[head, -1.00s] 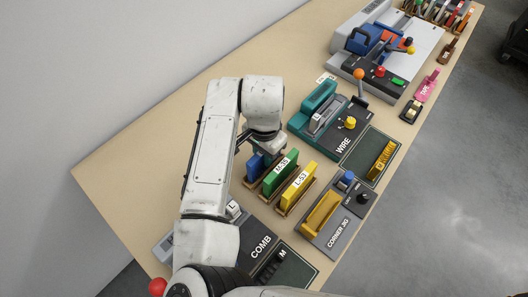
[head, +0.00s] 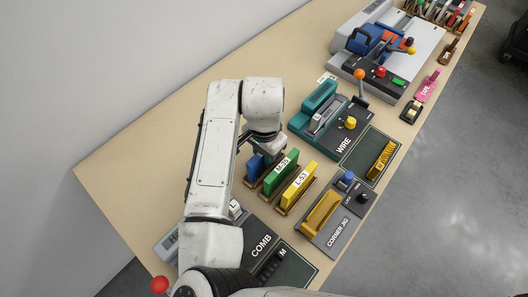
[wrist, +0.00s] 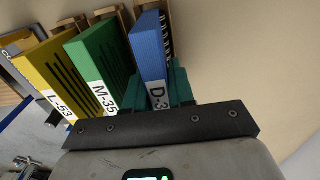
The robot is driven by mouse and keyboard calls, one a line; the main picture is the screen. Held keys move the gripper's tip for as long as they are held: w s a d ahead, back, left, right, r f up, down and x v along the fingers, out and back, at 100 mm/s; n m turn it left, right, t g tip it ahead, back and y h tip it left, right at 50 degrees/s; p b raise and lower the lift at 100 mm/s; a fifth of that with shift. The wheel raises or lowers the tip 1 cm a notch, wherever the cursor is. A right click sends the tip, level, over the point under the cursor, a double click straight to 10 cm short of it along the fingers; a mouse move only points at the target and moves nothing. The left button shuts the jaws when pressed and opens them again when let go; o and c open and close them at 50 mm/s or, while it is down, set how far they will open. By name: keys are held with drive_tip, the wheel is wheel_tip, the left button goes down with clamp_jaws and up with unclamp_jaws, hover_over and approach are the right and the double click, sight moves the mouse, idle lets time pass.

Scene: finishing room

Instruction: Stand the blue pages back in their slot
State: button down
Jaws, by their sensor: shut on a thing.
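The blue pages (wrist: 148,45), with a white label reading "D-3" in part, stand between the jaws of my gripper (wrist: 158,92) in the wrist view. The gripper is shut on them near the labelled end. A wooden slot edge (wrist: 138,12) shows by the far end of the blue pages. I cannot tell whether their lower edge is fully seated.
The green pages (head: 281,172) marked M-35 and the yellow pages (head: 298,187) marked L-53 stand in wooden slots close beside the blue ones. The teal wire machine (head: 318,105), corner jig (head: 335,215) and comb machine (head: 265,245) surround them. Bare table (head: 150,150) lies to the left.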

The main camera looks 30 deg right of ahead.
drive_tip(key=shift+f+b, duration=0.45)
drive_tip(key=shift+f, duration=0.25)
idle(0.3)
drive_tip(key=c, duration=1.2)
unclamp_jaws()
drive_tip(key=shift+c, duration=0.2)
drive_tip(key=shift+r, duration=0.15)
wheel_tip(320, 180, up, 8)
drive_tip(key=p, duration=0.7)
drive_tip(key=shift+r, duration=1.4)
